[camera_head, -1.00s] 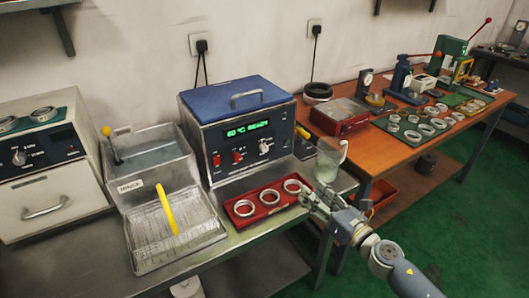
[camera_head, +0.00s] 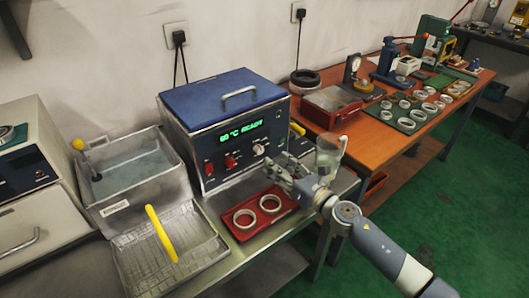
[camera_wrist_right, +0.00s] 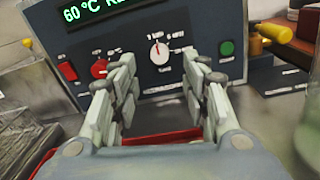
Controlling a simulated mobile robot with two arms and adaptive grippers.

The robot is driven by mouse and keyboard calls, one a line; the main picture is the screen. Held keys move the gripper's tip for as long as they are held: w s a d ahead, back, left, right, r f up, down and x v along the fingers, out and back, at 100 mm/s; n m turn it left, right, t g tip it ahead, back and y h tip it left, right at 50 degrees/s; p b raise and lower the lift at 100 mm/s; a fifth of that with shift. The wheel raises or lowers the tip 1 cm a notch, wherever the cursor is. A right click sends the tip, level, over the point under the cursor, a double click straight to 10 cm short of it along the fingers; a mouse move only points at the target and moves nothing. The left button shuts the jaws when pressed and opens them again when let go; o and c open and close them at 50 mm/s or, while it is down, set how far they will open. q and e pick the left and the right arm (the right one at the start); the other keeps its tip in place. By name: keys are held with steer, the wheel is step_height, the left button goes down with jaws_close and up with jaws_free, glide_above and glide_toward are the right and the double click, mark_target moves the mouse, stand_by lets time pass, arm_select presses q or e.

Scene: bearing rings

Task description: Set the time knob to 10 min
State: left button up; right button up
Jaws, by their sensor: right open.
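The time knob (camera_head: 259,150) is a pale round dial on the front panel of the blue-lidded machine (camera_head: 222,103). In the right wrist view, the knob (camera_wrist_right: 159,52) has a dark and red pointer line that stands roughly upright. Small scale marks surround it, but I cannot read them surely. My right gripper (camera_head: 279,171) is in front of the panel, over the red tray. In the wrist view, its fingers (camera_wrist_right: 162,82) are spread open and empty, with the knob beyond and between them, apart from them. My left gripper is out of view.
The green display (camera_head: 241,132) reads 60 °C READY. A red knob (camera_wrist_right: 99,68), a red switch (camera_wrist_right: 67,71) and a green button (camera_wrist_right: 227,48) flank the knob. The red tray (camera_head: 250,234) with rings lies below. A glass beaker (camera_head: 328,158) stands close right of my gripper.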

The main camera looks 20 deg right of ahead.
mark_target(261, 151)
steer(key=x, duration=0.4)
steer(key=shift+w+a, duration=0.15)
steer(key=shift+w, duration=0.2)
steer(key=shift+x, duration=1)
steer(key=shift+s, duration=0.1)
steer(key=shift+c, duration=0.8)
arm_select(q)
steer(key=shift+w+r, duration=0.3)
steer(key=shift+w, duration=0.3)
arm_select(e)
jaws_close()
